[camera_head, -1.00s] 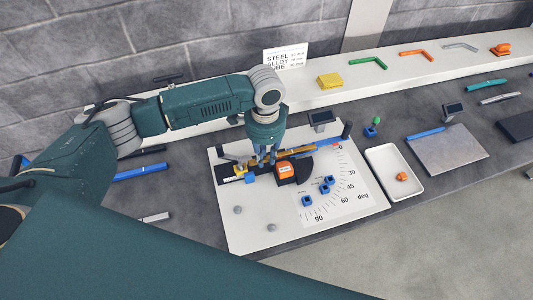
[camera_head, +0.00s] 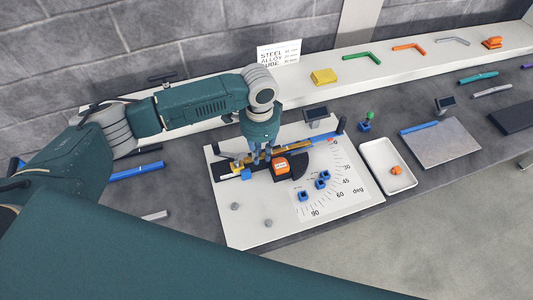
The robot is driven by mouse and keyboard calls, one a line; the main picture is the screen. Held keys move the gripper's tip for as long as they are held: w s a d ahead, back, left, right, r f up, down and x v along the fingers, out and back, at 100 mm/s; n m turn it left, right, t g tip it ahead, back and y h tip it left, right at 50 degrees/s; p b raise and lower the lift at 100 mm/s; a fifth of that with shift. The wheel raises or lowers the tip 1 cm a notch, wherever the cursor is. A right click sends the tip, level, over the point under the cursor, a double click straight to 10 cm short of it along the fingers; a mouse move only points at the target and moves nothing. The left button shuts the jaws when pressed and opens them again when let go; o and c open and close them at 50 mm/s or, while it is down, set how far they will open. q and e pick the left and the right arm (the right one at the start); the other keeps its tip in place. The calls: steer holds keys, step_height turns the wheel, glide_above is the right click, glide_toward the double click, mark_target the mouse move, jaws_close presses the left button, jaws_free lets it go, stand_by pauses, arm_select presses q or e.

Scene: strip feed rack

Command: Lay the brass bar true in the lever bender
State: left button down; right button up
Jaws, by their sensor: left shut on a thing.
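The brass bar (camera_head: 294,147) lies along the back of the lever bender, running up to the right, behind the orange block (camera_head: 281,166). The bender's white board (camera_head: 265,205) carries a black bed and a printed degree scale. My left gripper (camera_head: 258,158) points down at the left part of the bar and is shut on it. The fingertips are small here, and I cannot tell whether the bar rests fully on the bed. My right gripper is out of view.
A white tray (camera_head: 373,184) with an orange piece and a grey plate (camera_head: 440,146) lie to the right. A raised white shelf (camera_head: 345,85) with coloured bent samples runs behind. A blue bar (camera_head: 137,171) lies left.

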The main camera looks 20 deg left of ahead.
mark_target(261, 157)
arm_select(q)
steer(key=shift+f, duration=0.45)
steer(key=shift+f+b, duration=0.35)
steer(key=shift+f, duration=0.75)
steer(key=c, duration=1.5)
jaws_free()
steer(key=shift+s+f, duration=0.1)
step_height(261, 157, up, 12)
steer(key=shift+r, duration=0.1)
